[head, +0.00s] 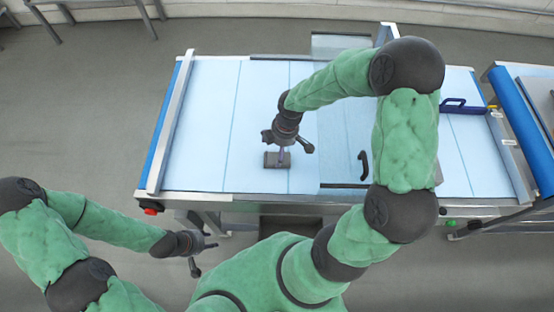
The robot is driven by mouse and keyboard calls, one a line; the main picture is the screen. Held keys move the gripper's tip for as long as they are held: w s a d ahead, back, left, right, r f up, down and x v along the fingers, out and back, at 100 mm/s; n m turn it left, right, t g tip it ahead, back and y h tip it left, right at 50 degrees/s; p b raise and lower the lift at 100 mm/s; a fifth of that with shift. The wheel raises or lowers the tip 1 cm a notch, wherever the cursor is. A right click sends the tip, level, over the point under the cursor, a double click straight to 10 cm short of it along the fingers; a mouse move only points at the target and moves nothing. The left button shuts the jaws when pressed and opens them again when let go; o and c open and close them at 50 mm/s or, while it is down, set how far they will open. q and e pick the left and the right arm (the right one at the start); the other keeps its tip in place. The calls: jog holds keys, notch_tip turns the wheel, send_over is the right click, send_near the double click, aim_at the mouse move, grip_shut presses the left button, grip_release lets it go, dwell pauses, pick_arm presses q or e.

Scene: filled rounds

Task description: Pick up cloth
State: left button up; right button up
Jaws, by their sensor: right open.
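A small grey-brown rectangular item (277,160) lies flat on the pale blue work surface, left of its middle. It may be the folded cloth, but it is too small to tell for sure. My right gripper (287,143) points down just above and beside its far edge, with its fingers spread apart. A thin purplish piece shows between the gripper and the item; I cannot tell what it is or whether they touch. My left gripper (204,255) hangs in front of the table's near edge, over the floor, with fingers apart and nothing in it.
The conveyor-like table (205,110) has a metal rail (171,122) on its left. A clear panel with a black handle (364,165) covers part of its middle. A dark blue tool (462,106) lies at the right. Another machine (525,100) stands further right. The left surface is clear.

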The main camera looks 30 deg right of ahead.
aim_at(277, 155)
jog(key=f, duration=0.4)
jog(key=shift+w+a+b, duration=0.1)
jog(key=shift+w+b, duration=0.1)
jog(key=shift+b, duration=0.2)
jog(key=c, duration=1)
jog(key=shift+r, duration=0.1)
jog(key=shift+c, duration=0.2)
